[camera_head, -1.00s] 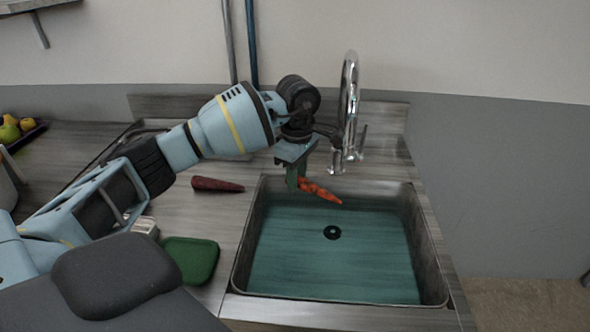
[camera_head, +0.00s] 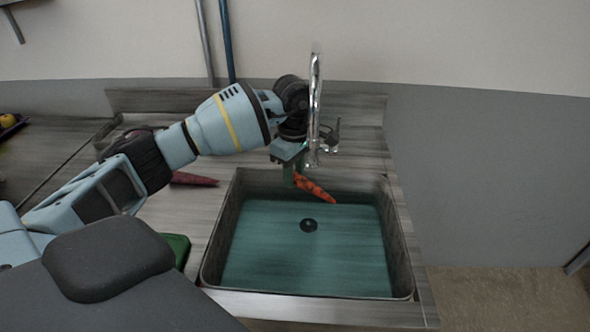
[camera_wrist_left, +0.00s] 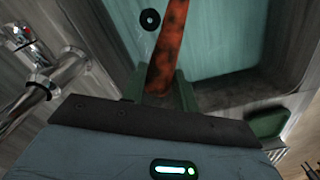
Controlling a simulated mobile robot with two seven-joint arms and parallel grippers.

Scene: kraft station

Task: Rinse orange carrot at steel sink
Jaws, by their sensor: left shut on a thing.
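The orange carrot (camera_head: 315,189) has dark smudges and points down to the right over the back part of the steel sink (camera_head: 212,262). My left gripper (camera_head: 293,178) is shut on its upper end. In the left wrist view the carrot (camera_wrist_left: 168,50) stands out from between the fingers of the gripper (camera_wrist_left: 158,92). The chrome faucet (camera_head: 314,110) stands behind the sink, just right of the gripper, and also shows in the left wrist view (camera_wrist_left: 40,75). I cannot tell whether water runs. The right gripper is not in view.
A dark red carrot (camera_head: 194,179) lies on the counter left of the sink, partly hidden by my arm. A green object (camera_head: 180,249) is at the sink's left side. The sink floor has a round black drain (camera_head: 308,225). The wall is close behind the faucet.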

